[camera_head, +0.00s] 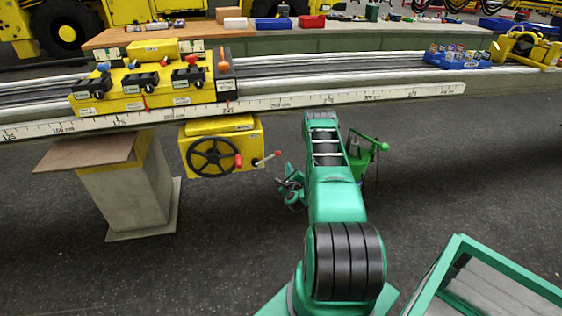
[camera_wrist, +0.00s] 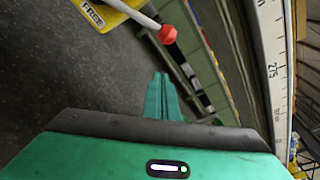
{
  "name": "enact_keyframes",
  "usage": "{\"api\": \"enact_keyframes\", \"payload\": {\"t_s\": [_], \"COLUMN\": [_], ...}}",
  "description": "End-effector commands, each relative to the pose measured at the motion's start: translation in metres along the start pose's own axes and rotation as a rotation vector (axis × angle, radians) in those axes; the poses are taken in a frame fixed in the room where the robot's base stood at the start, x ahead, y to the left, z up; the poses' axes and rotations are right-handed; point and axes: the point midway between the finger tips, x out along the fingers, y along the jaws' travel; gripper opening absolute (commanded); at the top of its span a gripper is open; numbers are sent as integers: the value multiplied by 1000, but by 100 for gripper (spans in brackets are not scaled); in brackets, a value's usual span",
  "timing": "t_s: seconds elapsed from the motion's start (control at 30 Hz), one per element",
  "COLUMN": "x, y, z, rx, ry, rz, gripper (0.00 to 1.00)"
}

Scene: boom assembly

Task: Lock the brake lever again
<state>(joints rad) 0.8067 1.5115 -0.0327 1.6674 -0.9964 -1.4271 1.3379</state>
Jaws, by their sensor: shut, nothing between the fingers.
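The brake lever is a pale rod with a red knob (camera_wrist: 167,34) in the wrist view. It comes out of a yellow housing with a label reading FREE (camera_wrist: 94,14). My gripper (camera_wrist: 163,76) is shut and empty. Its green fingertips point toward the knob, with a visible gap in the picture. Depth between them is hard to tell. I cannot make out the fingertips in the head view.
A white scale rail (camera_wrist: 270,60) runs close along the right in the wrist view. In the head view, the long boom (camera_head: 350,93) crosses above the box, carrying a yellow valve block (camera_head: 135,84). A concrete pedestal (camera_head: 125,185) stands left. The floor below the box is clear.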

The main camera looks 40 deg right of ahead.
Motion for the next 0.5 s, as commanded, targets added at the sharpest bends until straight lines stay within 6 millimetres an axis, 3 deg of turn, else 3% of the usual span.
{"api": "enact_keyframes", "payload": {"t_s": [0.5], "x": [64], "y": [-3], "z": [0], "rx": [1], "ry": [3], "rz": [-3], "gripper": [0]}}
